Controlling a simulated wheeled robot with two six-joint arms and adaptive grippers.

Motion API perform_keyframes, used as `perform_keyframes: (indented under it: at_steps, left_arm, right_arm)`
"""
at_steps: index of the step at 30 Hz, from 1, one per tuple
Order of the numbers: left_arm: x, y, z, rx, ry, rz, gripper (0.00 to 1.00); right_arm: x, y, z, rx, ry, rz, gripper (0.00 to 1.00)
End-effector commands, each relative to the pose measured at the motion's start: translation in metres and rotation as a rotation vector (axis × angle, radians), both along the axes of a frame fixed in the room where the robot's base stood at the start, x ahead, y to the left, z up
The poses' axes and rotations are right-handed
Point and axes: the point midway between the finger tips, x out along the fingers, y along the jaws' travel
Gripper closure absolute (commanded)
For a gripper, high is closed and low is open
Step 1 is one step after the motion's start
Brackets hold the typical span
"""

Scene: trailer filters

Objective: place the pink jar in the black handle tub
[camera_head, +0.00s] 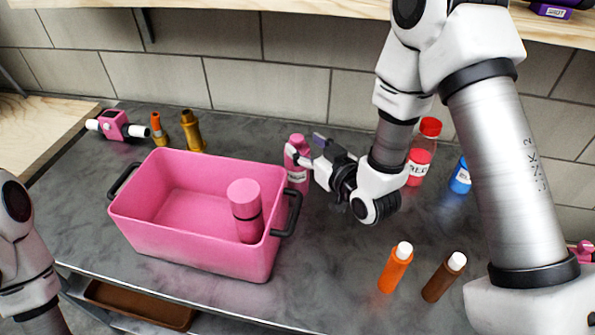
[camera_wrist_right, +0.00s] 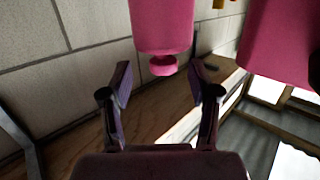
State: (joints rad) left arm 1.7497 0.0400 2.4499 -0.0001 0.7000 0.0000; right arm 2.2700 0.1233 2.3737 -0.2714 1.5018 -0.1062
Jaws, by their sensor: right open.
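A pink tub (camera_head: 135,232) with black handles stands on the dark counter; its wall also shows in the right wrist view (camera_wrist_right: 270,45). A pink cylinder (camera_head: 246,200) with a dark band stands inside the tub at its right end. A pink bottle (camera_head: 299,178) with a label stands upright just behind the tub's right end. I cannot tell which of these two the task calls the jar. My right gripper (camera_head: 305,160) is open beside the pink bottle. In the right wrist view the bottle (camera_wrist_right: 161,25) shows just beyond and between the fingertips (camera_wrist_right: 160,85). My left gripper is out of view.
A red-capped bottle (camera_head: 420,155) and a blue bottle (camera_head: 460,178) stand behind my right arm. An orange bottle (camera_head: 395,270) and a brown bottle (camera_head: 442,280) stand at front right. Gold (camera_head: 192,132) and orange (camera_head: 158,130) items and a pink device (camera_head: 116,126) are behind the tub.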

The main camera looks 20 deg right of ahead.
Motion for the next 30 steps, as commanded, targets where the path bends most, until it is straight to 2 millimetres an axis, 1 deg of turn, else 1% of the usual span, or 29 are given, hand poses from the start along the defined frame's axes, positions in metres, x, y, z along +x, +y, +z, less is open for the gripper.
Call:
perform_keyframes:
  at_steps: [1, 2, 4, 6, 12, 13, 14, 15, 17, 18, 27, 30]
  left_arm:
    - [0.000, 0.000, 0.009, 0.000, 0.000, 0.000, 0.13]
    - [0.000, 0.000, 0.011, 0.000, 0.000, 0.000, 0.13]
    - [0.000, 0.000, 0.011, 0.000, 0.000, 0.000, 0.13]
    - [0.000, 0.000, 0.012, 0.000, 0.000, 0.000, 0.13]
    - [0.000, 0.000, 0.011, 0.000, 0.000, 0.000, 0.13]
    - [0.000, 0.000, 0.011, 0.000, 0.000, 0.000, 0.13]
    - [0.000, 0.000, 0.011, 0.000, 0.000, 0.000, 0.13]
    - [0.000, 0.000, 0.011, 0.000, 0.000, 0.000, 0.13]
    - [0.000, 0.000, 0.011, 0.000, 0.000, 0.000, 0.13]
    - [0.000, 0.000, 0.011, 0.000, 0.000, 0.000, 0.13]
    - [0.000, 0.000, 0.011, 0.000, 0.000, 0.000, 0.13]
    - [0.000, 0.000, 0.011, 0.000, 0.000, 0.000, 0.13]
  right_arm:
    - [0.009, 0.005, 0.004, -0.005, -0.002, 0.004, 0.39]
    - [0.015, 0.008, 0.004, -0.004, -0.003, 0.005, 0.39]
    - [0.026, 0.008, 0.000, -0.002, -0.002, 0.000, 0.39]
    - [0.032, 0.009, -0.002, -0.001, -0.001, 0.000, 0.39]
    - [0.033, 0.009, -0.004, 0.000, 0.000, 0.000, 0.39]
    - [0.033, 0.009, -0.003, 0.000, 0.000, 0.000, 0.46]
    - [0.033, 0.009, -0.003, 0.000, 0.000, 0.000, 0.56]
    - [0.033, 0.009, -0.003, 0.000, 0.000, 0.000, 0.70]
    - [0.033, 0.009, -0.003, 0.000, 0.000, 0.000, 0.92]
    - [0.033, 0.009, -0.003, 0.000, 0.000, 0.000, 1.00]
    - [0.033, 0.009, -0.002, 0.000, -0.001, 0.000, 1.00]
    - [0.034, 0.009, 0.002, 0.001, -0.003, 0.000, 1.00]
